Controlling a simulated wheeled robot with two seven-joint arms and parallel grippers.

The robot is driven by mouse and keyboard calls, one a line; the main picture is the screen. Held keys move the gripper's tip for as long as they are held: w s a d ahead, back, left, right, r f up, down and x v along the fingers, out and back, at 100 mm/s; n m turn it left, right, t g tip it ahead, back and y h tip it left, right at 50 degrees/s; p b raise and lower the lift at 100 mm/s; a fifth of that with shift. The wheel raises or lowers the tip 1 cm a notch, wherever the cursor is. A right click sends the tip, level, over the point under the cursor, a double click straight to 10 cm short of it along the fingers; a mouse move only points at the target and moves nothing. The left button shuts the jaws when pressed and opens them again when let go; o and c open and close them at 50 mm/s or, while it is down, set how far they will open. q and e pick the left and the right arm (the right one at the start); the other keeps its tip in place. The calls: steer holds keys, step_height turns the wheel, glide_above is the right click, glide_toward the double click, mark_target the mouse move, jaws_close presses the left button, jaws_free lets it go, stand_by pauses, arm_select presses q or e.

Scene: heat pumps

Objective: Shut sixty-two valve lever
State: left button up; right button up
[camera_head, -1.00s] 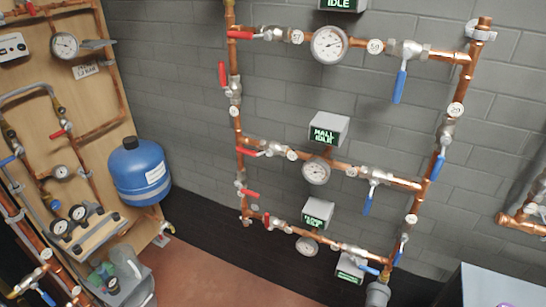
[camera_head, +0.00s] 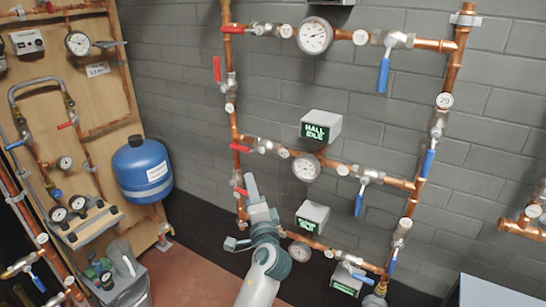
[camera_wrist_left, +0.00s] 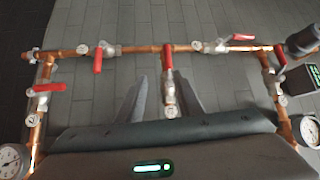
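The tag reading sixty-two is not legible, so I cannot tell which lever it names. In the wrist view, a valve with a red lever (camera_wrist_left: 168,58) and a round tag (camera_wrist_left: 170,112) appears between the two grey fingers of my left gripper (camera_wrist_left: 164,97). The fingers are apart and I see no contact. In the head view, my left gripper (camera_head: 243,216) is in front of the lower left of the copper pipe frame, covering part of it. A red lever (camera_head: 241,191) shows just left of its upper finger. My right gripper is out of view.
Red levers (camera_head: 217,69) line the frame's left side; blue levers (camera_head: 383,75) line its right. Gauges (camera_head: 306,168) and display boxes (camera_head: 321,125) sit between. A blue tank (camera_head: 142,170) and a wooden pipe board (camera_head: 95,60) stand at left.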

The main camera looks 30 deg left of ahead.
mark_target(241, 148)
arm_select(q)
steer(key=shift+s+r, duration=0.1)
steer(key=shift+r, duration=0.7)
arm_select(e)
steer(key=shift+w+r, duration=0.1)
